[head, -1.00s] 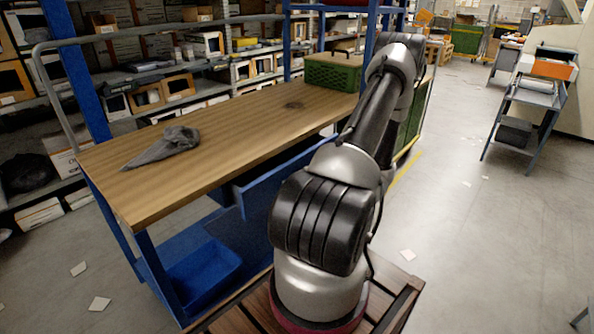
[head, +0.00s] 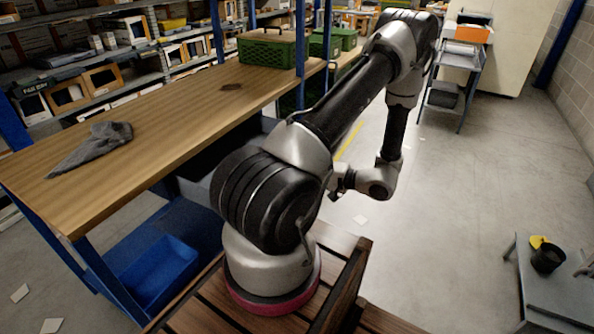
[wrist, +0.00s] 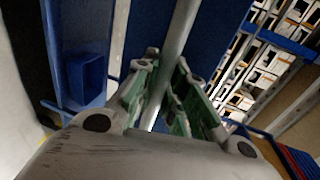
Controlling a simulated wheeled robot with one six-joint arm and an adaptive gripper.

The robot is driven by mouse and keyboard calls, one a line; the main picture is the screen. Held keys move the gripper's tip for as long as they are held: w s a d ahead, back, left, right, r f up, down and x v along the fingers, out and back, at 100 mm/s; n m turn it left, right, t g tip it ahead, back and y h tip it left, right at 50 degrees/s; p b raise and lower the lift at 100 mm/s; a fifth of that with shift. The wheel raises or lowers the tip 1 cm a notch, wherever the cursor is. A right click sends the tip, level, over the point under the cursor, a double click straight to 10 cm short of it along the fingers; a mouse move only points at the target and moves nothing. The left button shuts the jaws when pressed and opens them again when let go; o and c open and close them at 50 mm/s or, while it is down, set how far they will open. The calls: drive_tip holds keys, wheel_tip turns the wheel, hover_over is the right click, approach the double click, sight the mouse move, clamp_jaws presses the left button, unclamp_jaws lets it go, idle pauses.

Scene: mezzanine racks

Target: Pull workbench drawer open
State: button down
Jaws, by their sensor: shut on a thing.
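The workbench (head: 150,110) has a wooden top on blue legs, at the left of the head view. Its drawer (head: 196,192) shows below the top's front edge as a blue-grey panel beside a dark gap; my arm hides most of it, so how far it stands out is unclear. In the wrist view, my gripper (wrist: 168,98) is shut on a grey bar-like handle (wrist: 182,32), which runs between its green-padded fingers. A dark blue panel (wrist: 228,35) lies behind the bar. In the head view the fingertips are largely hidden behind my arm.
A grey cloth (head: 95,145) and a small dark item (head: 231,87) lie on the top, with a green crate (head: 270,48) at its far end. A blue bin (head: 160,272) sits below. A grey table (head: 550,290) stands right; floor between is mostly clear.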

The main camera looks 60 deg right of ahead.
drive_tip(key=shift+s, duration=0.25)
drive_tip(key=c, duration=1.5)
unclamp_jaws()
drive_tip(key=shift+o, duration=0.2)
drive_tip(key=v, duration=1.2)
